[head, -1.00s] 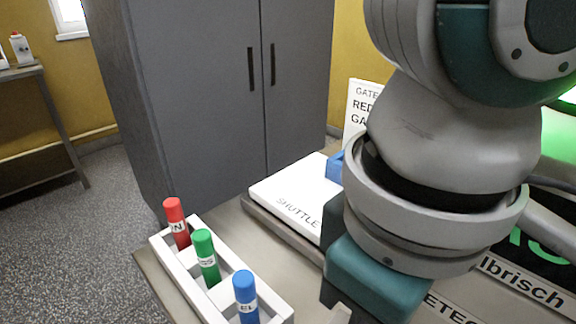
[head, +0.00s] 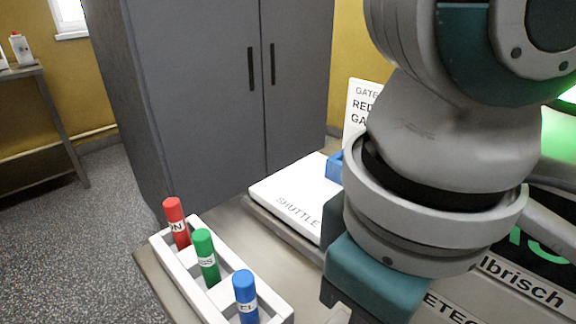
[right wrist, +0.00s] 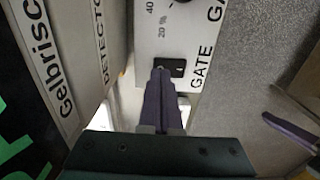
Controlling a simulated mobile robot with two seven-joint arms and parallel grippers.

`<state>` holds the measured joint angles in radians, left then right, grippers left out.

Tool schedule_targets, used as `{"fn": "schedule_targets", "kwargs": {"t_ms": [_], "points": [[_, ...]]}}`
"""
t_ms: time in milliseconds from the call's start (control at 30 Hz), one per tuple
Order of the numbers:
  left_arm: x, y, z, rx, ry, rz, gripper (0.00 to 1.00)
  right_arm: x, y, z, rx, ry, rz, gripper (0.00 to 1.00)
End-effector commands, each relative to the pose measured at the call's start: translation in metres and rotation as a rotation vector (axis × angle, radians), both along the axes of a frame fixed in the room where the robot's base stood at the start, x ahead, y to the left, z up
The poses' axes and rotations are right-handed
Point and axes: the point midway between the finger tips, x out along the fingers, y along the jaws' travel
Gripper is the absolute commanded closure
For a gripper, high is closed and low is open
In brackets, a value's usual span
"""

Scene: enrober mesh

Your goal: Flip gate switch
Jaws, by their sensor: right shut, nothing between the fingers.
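The gate switch (right wrist: 171,67) is a small black rocker on a white panel (right wrist: 151,41), beside the printed word GATE, in the right wrist view. My right gripper (right wrist: 162,72) is shut and empty, its purple fingertips at the switch's near edge and covering part of it. I cannot tell whether they touch it or which way the rocker is tipped. In the head view my right arm covers this area and the switch is hidden. Two slim finger-like bars at the right edge of the right wrist view may be my left gripper; their state is unclear.
A white rack (head: 167,252) holds red (head: 176,223), green (head: 206,257) and blue (head: 245,297) labelled tubes. Behind it lies a white SHUTTLE plate (head: 284,195). A sign (head: 355,103) stands partly behind my arm. A Gelbrisch detector (right wrist: 62,80) is left of the panel.

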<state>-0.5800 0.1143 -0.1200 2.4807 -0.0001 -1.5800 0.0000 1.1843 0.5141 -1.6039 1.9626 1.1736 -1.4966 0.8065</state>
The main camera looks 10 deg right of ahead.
Motion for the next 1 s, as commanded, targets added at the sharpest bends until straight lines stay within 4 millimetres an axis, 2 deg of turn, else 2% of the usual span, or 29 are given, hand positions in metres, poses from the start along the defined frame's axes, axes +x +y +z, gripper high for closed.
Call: {"fn": "schedule_targets", "kwargs": {"t_ms": [1000], "points": [[0.0000,0.0016,-0.0035,0.007,0.000,-0.004,1.00,0.0001,0.0000,-0.0076,0.000,0.000,0.000,1.00]]}}
